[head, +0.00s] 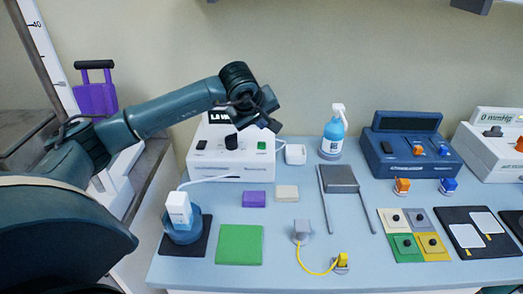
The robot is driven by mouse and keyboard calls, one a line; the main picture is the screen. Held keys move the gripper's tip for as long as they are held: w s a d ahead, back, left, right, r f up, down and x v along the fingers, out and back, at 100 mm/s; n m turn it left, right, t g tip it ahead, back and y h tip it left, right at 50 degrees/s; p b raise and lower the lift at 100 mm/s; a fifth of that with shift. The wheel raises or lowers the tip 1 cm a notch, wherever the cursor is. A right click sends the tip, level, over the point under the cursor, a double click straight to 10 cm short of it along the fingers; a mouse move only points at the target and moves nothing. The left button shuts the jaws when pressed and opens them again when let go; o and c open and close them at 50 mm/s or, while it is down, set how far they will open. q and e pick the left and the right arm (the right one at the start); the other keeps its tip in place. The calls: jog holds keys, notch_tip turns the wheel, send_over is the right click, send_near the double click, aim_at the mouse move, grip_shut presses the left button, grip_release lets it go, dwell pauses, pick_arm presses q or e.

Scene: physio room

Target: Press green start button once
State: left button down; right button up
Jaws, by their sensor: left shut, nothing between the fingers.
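A small green button (262,145) sits on the right side of the front panel of a white box-shaped device (216,160) at the back left of the table. The device also has a black knob (232,142) and a dark switch (201,145). My left gripper (272,124) is shut and empty. In the head view it shows just above and to the right of the green button, apart from it in the picture. The arm covers part of the device's top and its label. My right gripper is not in view.

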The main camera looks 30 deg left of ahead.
aim_at(261, 146)
pick_arm(q)
notch_tip(261, 146, down, 3)
jog(key=shift+b, duration=0.85)
jog(key=shift+f, duration=0.1)
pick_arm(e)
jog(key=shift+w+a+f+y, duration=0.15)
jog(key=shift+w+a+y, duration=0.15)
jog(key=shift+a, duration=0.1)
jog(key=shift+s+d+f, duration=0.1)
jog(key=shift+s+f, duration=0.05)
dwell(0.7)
pick_arm(q)
jog(key=shift+f, duration=0.1)
jog(key=shift+f+b, duration=0.35)
jog(key=shift+b, duration=0.2)
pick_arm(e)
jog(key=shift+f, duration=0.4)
pick_arm(q)
jog(key=shift+f+b, duration=0.45)
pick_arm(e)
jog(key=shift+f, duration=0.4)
pick_arm(q)
jog(key=shift+r+p, duration=0.55)
jog(key=shift+r, duration=0.35)
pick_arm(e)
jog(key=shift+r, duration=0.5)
